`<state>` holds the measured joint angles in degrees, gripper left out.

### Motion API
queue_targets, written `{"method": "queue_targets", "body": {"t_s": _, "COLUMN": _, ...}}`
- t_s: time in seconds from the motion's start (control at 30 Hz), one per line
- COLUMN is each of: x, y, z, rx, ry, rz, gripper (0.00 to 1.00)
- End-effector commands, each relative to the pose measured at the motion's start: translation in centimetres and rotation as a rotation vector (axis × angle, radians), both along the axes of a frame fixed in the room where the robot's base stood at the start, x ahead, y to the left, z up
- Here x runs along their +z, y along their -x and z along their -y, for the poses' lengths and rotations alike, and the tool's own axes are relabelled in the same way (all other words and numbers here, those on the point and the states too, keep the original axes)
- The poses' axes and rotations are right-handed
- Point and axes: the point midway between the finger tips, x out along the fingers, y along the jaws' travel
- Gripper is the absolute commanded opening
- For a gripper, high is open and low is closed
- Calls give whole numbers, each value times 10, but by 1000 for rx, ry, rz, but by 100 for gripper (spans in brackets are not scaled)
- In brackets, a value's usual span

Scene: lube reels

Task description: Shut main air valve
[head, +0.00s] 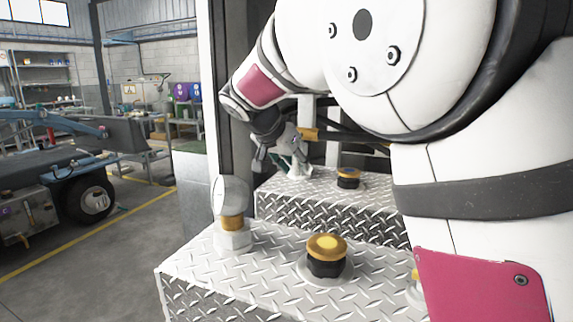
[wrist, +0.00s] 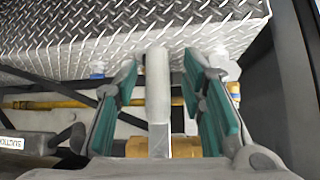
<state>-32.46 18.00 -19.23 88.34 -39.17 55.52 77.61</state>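In the wrist view a flat grey lever (wrist: 158,90) stands upright in the picture, with a brass-coloured valve body (wrist: 186,147) at its lower end. I take this to be the main air valve; no label on it is readable. My gripper (wrist: 162,72) is open, with one teal-padded finger on each side of the lever. Gaps show between the lever and both pads. In the head view my gripper (head: 291,157) is beyond the front tank, at the left end of the rear diamond-plate tank. The lever cannot be made out clearly there.
A front diamond-plate tank (head: 200,267) carries a gauge (head: 231,196) and a yellow-topped cap (head: 326,246). The rear tank (head: 325,205) has another cap (head: 348,176). In the wrist view a yellow pipe (wrist: 60,104) and a suction label (wrist: 12,143) lie left of my fingers.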

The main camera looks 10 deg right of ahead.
Motion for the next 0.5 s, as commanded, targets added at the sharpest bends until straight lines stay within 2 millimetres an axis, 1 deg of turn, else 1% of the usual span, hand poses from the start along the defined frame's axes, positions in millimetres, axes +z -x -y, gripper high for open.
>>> {"method": "queue_targets", "body": {"t_s": 0.13, "x": 4, "y": 3, "z": -2, "rx": 0, "ry": 1, "rz": 1, "gripper": 37}}
{"method": "queue_targets", "body": {"t_s": 0.23, "x": 13, "y": 9, "z": -9, "rx": 2, "ry": -1, "rz": 2, "gripper": 37}}
{"method": "queue_targets", "body": {"t_s": 0.5, "x": 51, "y": 36, "z": -35, "rx": 3, "ry": -1, "rz": 3, "gripper": 37}}
